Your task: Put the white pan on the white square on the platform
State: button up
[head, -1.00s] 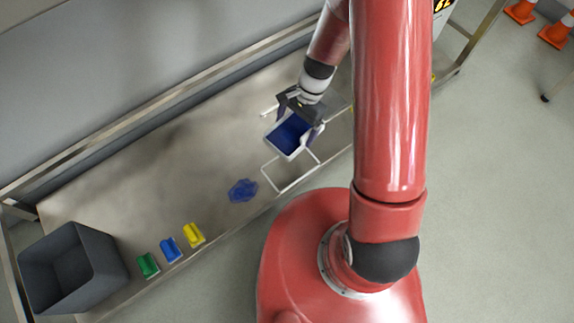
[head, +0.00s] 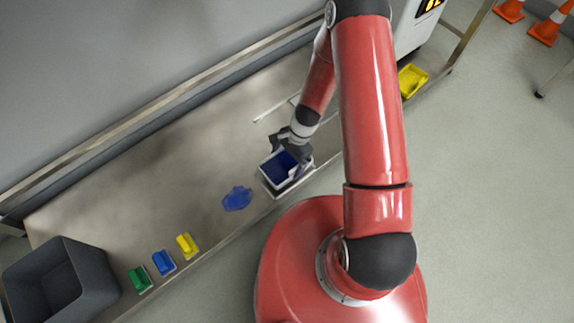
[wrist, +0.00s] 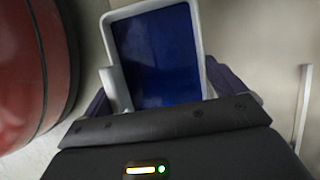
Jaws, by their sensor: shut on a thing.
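The white pan (head: 266,177), with a deep blue inside, is in my gripper (head: 296,160) in the head view. It appears over the white square (head: 290,190) on the platform and covers most of it; only its near edge shows. I cannot tell whether the pan touches the surface or hangs just above it. In the wrist view the pan (wrist: 118,14) extends ahead of my gripper (wrist: 165,100), whose jaws are shut on it.
The platform (head: 180,160) has a blue patch (head: 237,198) left of the pan. Yellow (head: 187,245), blue (head: 163,262) and green (head: 139,279) items lie near its front edge. A grey bin (head: 95,270) stands at the left end, and a yellow tray (head: 412,80) at the right.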

aim_at(287, 165)
jog(key=shift+f+b, duration=0.35)
jog(key=shift+f, duration=1.5)
jog(key=shift+f, duration=0.2)
jog(key=o, duration=0.8)
jog(key=shift+r, duration=0.15)
